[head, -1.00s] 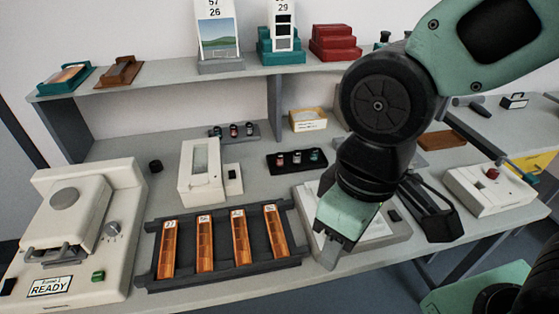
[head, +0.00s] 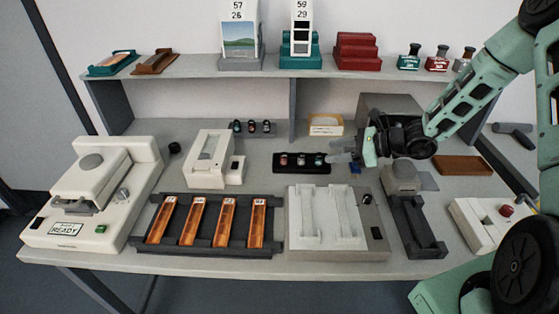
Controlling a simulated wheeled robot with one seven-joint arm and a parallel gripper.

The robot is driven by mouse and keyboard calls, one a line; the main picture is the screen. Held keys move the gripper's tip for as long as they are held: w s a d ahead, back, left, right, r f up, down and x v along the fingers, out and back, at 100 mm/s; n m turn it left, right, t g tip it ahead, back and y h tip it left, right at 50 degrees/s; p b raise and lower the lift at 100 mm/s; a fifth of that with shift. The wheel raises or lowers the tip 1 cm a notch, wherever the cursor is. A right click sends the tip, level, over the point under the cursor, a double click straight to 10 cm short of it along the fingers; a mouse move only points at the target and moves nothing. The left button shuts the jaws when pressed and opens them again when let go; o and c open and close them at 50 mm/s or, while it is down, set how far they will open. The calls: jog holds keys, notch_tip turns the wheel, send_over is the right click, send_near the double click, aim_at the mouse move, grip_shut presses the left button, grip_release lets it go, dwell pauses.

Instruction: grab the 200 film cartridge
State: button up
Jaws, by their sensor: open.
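A black tray (head: 292,170) on the bench holds three small film cartridges: a left one (head: 284,160), a middle one (head: 303,160) and a right one (head: 319,161). Three more small cartridges (head: 251,127) stand on a grey rack behind, under the shelf. The labels are too small to read, so I cannot tell which is the 200 cartridge. My gripper (head: 343,158) is open, pointing left, just right of the black tray's right cartridge. Its fingertips look empty; whether they touch the tray is not clear.
The shelf (head: 200,70) runs above.

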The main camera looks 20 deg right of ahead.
jog(key=d+m, duration=0.1)
jog(key=d, duration=0.1)
jog(key=t+p, duration=0.1)
jog(key=p, duration=0.2)
send_near(286, 155)
jog(key=x, duration=0.9)
jog(key=shift+w, duration=0.1)
jog(key=c, duration=1)
